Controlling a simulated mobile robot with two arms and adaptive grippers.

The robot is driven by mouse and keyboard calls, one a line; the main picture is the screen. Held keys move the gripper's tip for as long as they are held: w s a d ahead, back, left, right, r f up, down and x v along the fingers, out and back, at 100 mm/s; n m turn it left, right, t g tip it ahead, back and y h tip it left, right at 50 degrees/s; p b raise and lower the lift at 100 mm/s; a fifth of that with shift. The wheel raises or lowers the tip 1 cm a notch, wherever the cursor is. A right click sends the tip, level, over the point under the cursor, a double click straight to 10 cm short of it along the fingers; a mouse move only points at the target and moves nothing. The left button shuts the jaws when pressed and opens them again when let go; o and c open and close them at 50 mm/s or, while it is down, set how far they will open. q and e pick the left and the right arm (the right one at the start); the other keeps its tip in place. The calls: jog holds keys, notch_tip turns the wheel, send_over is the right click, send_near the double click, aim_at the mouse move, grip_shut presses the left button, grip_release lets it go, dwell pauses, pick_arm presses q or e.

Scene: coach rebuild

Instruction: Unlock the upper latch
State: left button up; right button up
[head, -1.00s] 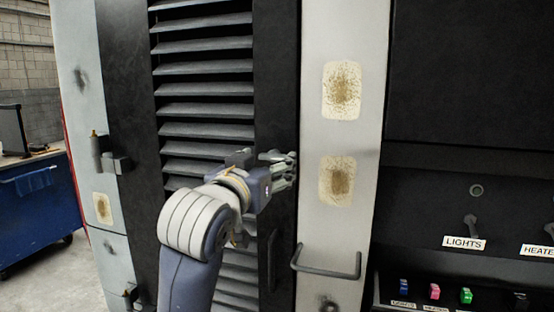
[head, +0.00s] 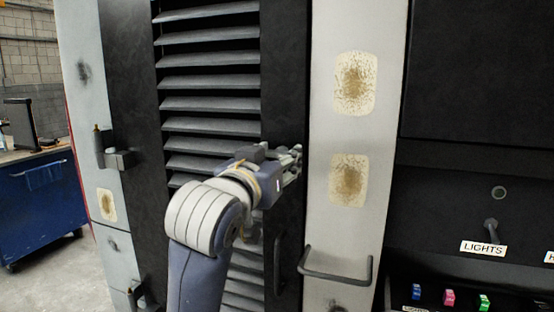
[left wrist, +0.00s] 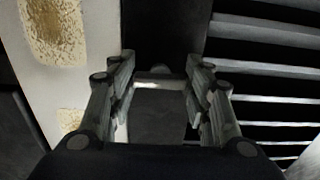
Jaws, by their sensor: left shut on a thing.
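My left gripper (head: 291,160) is at the right edge of the black louvred door (head: 284,90), beside the pale post. In the left wrist view (left wrist: 160,92) its fingers stand on either side of a grey bar-like piece (left wrist: 160,83), which I take to be the upper latch, and are shut on it. In the head view the gripper hides this latch. A dark upright handle (head: 278,262) sits lower on the same door edge, below the gripper. My right gripper is not in view.
The pale post (head: 325,225) has two rusty patches and a grey grab handle (head: 338,277) below. At right is a dark panel with a LIGHTS switch (head: 491,230) and coloured rockers. Hinges (head: 113,155) are at the door's left. A blue cabinet (head: 40,210) stands far left.

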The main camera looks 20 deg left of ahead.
pick_arm(q)
jog(key=shift+a+r+m+p, duration=0.1)
jog(key=shift+r+m+p, duration=0.05)
jog(key=shift+m+p, duration=0.8)
jog(key=m+p, duration=1.1)
jog(key=shift+a+r+m+p, duration=0.2)
jog(key=shift+m+p, duration=0.05)
jog(key=shift+p, duration=0.05)
jog(key=m+p, duration=0.3)
jog(key=shift+m+p, duration=0.4)
jog(key=shift+m, duration=0.3)
jog(key=o, duration=1.1)
jog(key=shift+w+f, duration=0.1)
jog(key=shift+w, duration=0.05)
jog(key=shift+c, duration=0.2)
